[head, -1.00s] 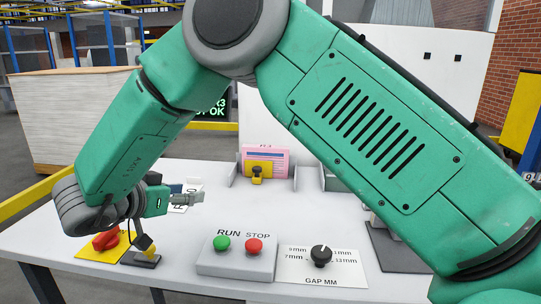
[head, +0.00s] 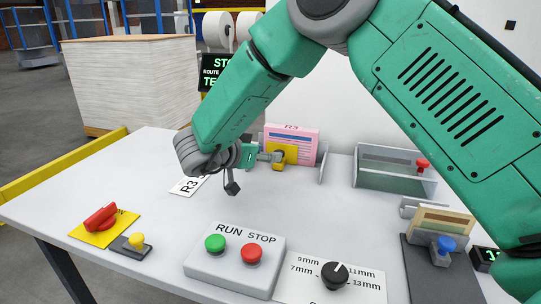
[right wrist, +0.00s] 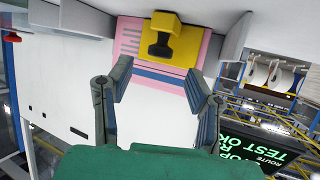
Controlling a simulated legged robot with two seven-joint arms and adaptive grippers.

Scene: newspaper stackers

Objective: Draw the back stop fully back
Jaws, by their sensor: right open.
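A yellow block with a dark knob stands against a pink printed panel or bundle (head: 303,141) at the back of the table. I cannot tell for certain that it is the back stop. In the right wrist view the yellow block (right wrist: 187,40) and its dark knob (right wrist: 163,38) lie just beyond my fingertips, roughly between them. My left gripper is out of view.
A RUN/STOP box (head: 232,262) and a gap dial plate (head: 352,290) stand at the front. A red handle (head: 101,218) and a yellow knob (head: 137,240) are at left. An open tray (head: 385,178) stands right of the pink thing. The left tabletop is largely clear.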

